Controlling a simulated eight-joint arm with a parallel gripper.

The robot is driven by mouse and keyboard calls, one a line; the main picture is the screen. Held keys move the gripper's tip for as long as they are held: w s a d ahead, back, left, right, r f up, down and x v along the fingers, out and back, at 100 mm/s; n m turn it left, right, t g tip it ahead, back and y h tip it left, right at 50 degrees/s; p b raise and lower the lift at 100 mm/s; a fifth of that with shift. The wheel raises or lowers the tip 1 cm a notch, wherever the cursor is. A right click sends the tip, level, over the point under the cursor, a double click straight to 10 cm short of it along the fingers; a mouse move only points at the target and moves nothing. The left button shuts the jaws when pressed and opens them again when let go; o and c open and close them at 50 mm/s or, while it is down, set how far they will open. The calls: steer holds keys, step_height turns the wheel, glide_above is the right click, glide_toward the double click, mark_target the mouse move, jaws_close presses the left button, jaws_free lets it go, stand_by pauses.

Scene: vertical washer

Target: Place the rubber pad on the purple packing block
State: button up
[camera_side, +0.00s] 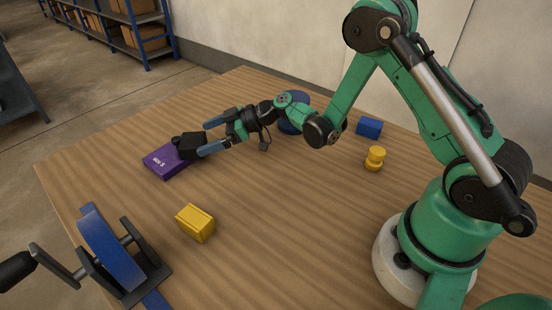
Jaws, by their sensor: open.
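The purple packing block (160,163) lies flat on the wooden table, left of centre, with white lettering on its top. A black piece, which looks like the rubber pad (190,145), is at the block's right end and overlaps it in the picture. I cannot tell whether it rests fully flat on the block. My gripper (203,138) reaches in from the right, low over the table. Its two blue-grey fingers are apart, one on each side of the black piece's right edge. Part of the block's right end is hidden behind the black piece.
A yellow block (195,222) sits nearer the front. A blue wheel with a crank (108,250) stands at front left. A blue block (369,127) and a yellow knobbed piece (375,160) are at right. A blue rounded thing (293,125) is partly hidden behind my arm.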

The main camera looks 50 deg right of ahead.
mark_target(200, 140)
steer(key=shift+x, duration=2.3)
steer(key=c, duration=1.3)
